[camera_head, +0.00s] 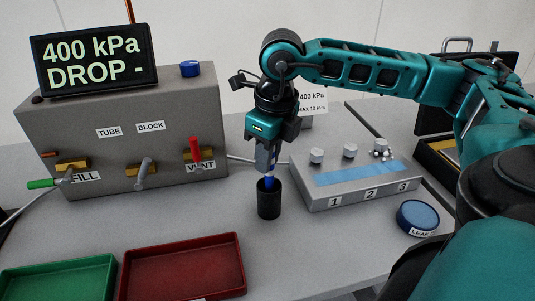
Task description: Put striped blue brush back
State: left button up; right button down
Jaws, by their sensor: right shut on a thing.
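My right gripper (267,168) is shut on the striped blue brush (269,182) and points down over the black cup (269,204). Only a short blue and pale part of the brush shows between the fingers and the cup. Its lower end is hidden at or behind the cup's rim, so I cannot tell how deep it sits. The cup stands upright on the grey table. My left gripper is not in view.
A grey test box (130,130) with FILL and VENT valves stands at the left. A numbered block (352,176) is right of the cup. A blue-topped round LEAK container (418,216), red tray (183,274) and green tray (58,281) are nearer.

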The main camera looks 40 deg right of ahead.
jog(key=shift+f, duration=0.15)
jog(key=c, duration=1)
grip_release()
jog(key=r, duration=0.4)
jog(key=s+r, duration=0.1)
jog(key=r, duration=0.3)
jog(key=r+p, duration=0.1)
jog(key=r, duration=0.3)
jog(key=shift+s+d+r, duration=0.15)
jog(key=shift+s+d, duration=0.05)
